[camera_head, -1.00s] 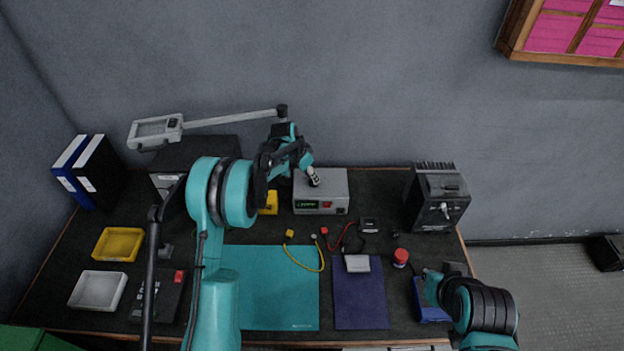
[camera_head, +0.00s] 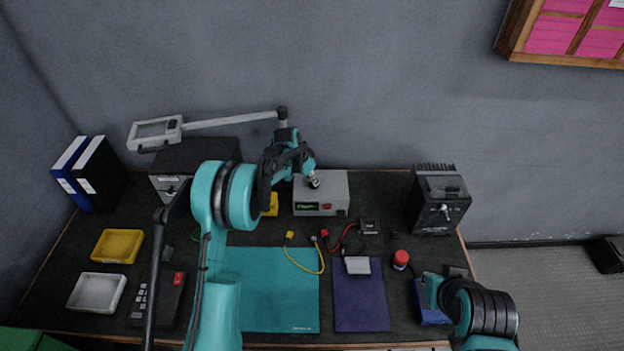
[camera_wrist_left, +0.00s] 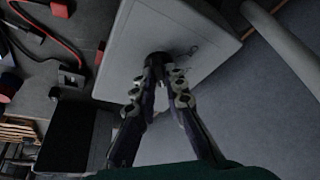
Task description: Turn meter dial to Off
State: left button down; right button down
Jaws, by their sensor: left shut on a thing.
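The grey meter box (camera_head: 335,184) stands at the back middle of the bench, with a small green display and a red button on its front. My left gripper (camera_head: 314,183) reaches down to its top face. In the left wrist view, the fingers (camera_wrist_left: 162,64) are shut on a dark round dial (camera_wrist_left: 157,56) on the box's pale face (camera_wrist_left: 140,40). The fingers cover most of the dial, and the markings beside it are too small to read. My right arm is at the lower right of the head view; its fingers cannot be made out.
A black unit (camera_head: 438,202) stands right of the box. Yellow and red leads, a red cap (camera_head: 400,258), a teal mat (camera_head: 280,300) and a dark blue mat (camera_head: 360,300) lie in front. A lamp arm (camera_head: 230,120) crosses behind my left arm.

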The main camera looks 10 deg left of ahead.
pick_arm(q)
jog(key=n, duration=0.1)
jog(key=n+y, duration=0.1)
jog(key=n, duration=0.1)
jog(key=n+t+y, duration=0.1)
jog(key=n, duration=0.1)
jog(key=shift+s+d, duration=0.1)
jog(key=shift+d, duration=0.2)
jog(key=n+y, duration=0.1)
jog(key=n, duration=0.3)
jog(key=shift+d+n+y+b, duration=0.15)
jog(key=shift+n+y+b, duration=0.2)
jog(key=shift+n+y, duration=0.05)
jog(key=n+y, duration=0.1)
jog(key=n, duration=0.1)
jog(key=n+g, duration=0.1)
jog(key=n, duration=0.2)
jog(key=shift+d+y, duration=0.15)
jog(key=shift+y, duration=0.25)
jog(key=shift+w+d+n+g+y, duration=0.15)
jog(key=shift+n+g+y, duration=0.2)
jog(key=shift+n, duration=0.85)
jog(key=shift+w+a+n+g+y, duration=0.1)
jog(key=shift+n+g+y, duration=0.2)
jog(key=shift+n, duration=0.9)
jog(key=c, duration=1.6)
grip_release()
